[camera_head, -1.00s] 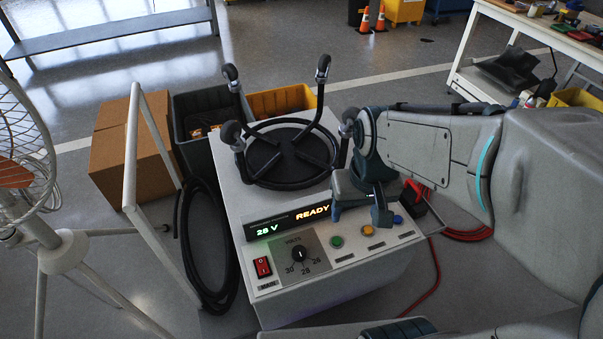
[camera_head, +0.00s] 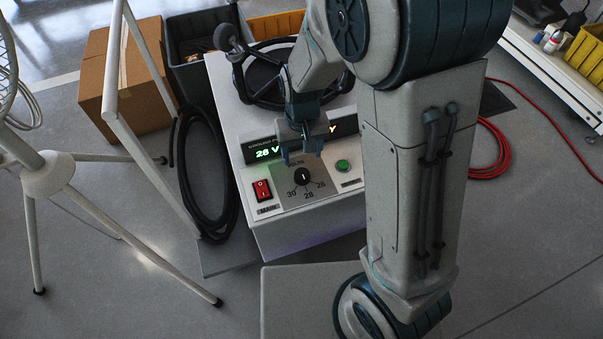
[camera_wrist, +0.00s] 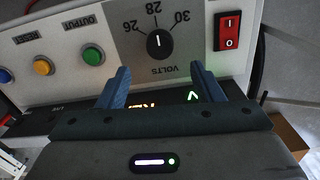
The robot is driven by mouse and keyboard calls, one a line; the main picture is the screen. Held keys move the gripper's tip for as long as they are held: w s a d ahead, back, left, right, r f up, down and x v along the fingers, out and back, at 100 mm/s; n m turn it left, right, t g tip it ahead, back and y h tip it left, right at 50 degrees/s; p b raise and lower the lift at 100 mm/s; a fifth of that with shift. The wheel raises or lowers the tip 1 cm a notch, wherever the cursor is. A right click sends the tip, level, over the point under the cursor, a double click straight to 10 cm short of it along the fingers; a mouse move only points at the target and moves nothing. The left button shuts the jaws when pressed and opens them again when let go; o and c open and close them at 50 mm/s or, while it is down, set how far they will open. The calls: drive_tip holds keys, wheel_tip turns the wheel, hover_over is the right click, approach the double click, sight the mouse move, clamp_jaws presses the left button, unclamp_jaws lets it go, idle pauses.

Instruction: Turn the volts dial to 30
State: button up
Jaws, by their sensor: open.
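The volts dial (camera_head: 302,176) is a round black knob with a white pointer line on a grey plate of the ground power unit (camera_head: 262,228). Its scale reads 30, 28, 26, and the pointer lines up with 28. The display (camera_head: 267,153) shows 28 V in green; part of it is hidden behind my gripper. My gripper (camera_head: 302,155) is just above and behind the dial, apart from it, with nothing between its fingers. In the wrist view, the open fingers (camera_wrist: 157,88) point toward the dial (camera_wrist: 160,43), which lies just beyond and between the fingertips.
A red main switch (camera_head: 262,190) sits left of the dial and a green button (camera_head: 342,166) to its right. A coiled black cable (camera_head: 205,190) and a white tripod stand (camera_head: 50,178) are at the left. Red hose (camera_head: 490,150) lies on the floor at right.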

sight(302, 173)
wheel_tip(302, 173, down, 8)
drive_tip(key=b, duration=0.3)
drive_tip(key=shift+f, duration=0.25)
drive_tip(key=c, duration=1)
